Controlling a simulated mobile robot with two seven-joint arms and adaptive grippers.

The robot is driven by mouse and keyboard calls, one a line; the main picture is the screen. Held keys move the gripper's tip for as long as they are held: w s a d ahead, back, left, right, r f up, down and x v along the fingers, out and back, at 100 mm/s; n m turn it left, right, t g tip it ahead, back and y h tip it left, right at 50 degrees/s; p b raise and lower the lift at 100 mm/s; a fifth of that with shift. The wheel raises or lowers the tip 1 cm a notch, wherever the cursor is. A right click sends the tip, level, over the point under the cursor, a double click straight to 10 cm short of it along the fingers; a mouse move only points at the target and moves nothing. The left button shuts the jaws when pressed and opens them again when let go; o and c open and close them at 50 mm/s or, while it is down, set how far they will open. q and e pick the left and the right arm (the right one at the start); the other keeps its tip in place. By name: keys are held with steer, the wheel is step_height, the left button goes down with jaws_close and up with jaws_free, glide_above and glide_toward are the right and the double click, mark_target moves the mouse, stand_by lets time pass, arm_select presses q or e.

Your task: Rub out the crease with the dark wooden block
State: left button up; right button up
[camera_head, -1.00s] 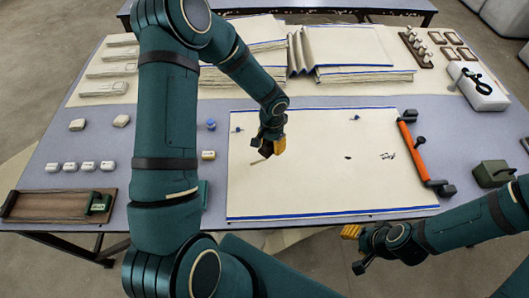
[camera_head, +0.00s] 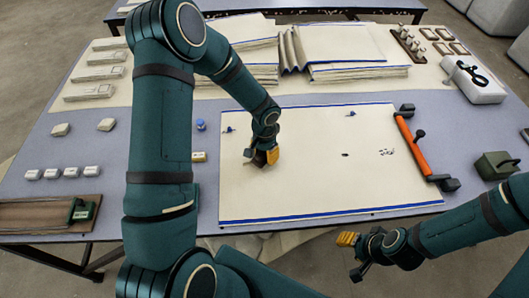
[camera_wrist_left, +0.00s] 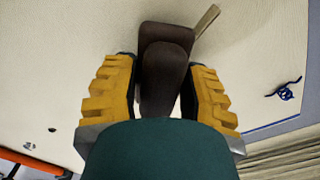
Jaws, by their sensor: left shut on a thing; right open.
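The dark wooden block (camera_wrist_left: 165,70) is held between the yellow fingers of my left gripper (camera_head: 263,157), as the left wrist view shows. The block is over the left part of the cream cloth (camera_head: 320,185), low against it; whether it touches cannot be told. A thin raised tan strip, which looks like the crease (camera_wrist_left: 207,19), sticks out beside the block's far end in the left wrist view. The rest of it is hidden. My right gripper (camera_head: 352,254) is open and empty in front of the table's near edge.
An orange-handled bar (camera_head: 412,145) lies along the cloth's right edge. Folded cloth stacks (camera_head: 340,50) stand behind.

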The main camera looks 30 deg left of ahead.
mark_target(241, 162)
arm_select(q)
steer(key=shift+f+b, duration=0.9)
steer(key=shift+f, duration=0.1)
stand_by(0.7)
steer(key=shift+s+a+r, duration=0.1)
steer(key=shift+s+a, duration=0.4)
steer(key=shift+a, duration=0.3)
steer(key=shift+s+a+r, duration=0.1)
steer(key=shift+s+a, duration=0.4)
steer(key=shift+a, duration=0.3)
steer(key=shift+s+a+f, duration=0.1)
steer(key=shift+s+a, duration=0.5)
steer(key=shift+a, duration=0.35)
steer(key=shift+s+a+f, duration=0.1)
steer(key=shift+s+a, duration=0.5)
steer(key=shift+a, duration=0.35)
steer(key=shift+w+d, duration=0.1)
